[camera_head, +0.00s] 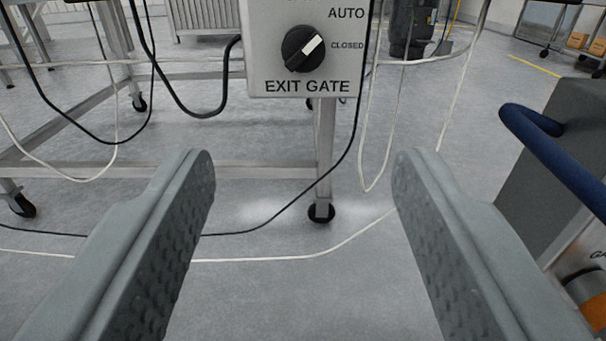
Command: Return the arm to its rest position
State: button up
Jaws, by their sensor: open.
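My gripper (303,172) is open and empty. Its two grey padded fingers reach up from the bottom corners with a wide gap between them. Past the fingertips, a grey control box (262,60) marked EXIT GATE hangs at the top centre, its top cut off by the frame. It carries a black rotary knob (303,48) whose white pointer slants up to the right, between the AUTO and CLOSED labels. The fingers do not touch the box or the knob.
A metal frame leg with a black caster (320,212) stands below the box. Black and white cables (330,250) hang and run across the floor. A grey unit with a blue bar (560,155) stands close at the right. The floor between the fingers is otherwise clear.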

jog(key=s+d+r+y, duration=0.15)
jog(key=d+r, duration=0.25)
jog(key=r, duration=0.7)
jog(key=s+d+r, duration=0.2)
jog(key=d+r, duration=0.2)
jog(key=r, duration=0.6)
jog(key=s+d+r+y, duration=0.1)
jog(key=d+r, duration=0.4)
jog(key=r, duration=0.6)
jog(key=s+d+r, duration=0.4)
jog(key=s+r, duration=0.2)
jog(key=s, duration=0.3)
jog(key=s+d+r+h, duration=0.1)
jog(key=s+d+r, duration=0.3)
jog(key=s, duration=0.5)
jog(key=s+d+r+h, duration=0.1)
jog(key=s+d+r, duration=0.3)
jog(key=s+r, duration=0.3)
jog(key=shift+s+r+g, duration=0.3)
jog(key=shift+s, duration=0.6)
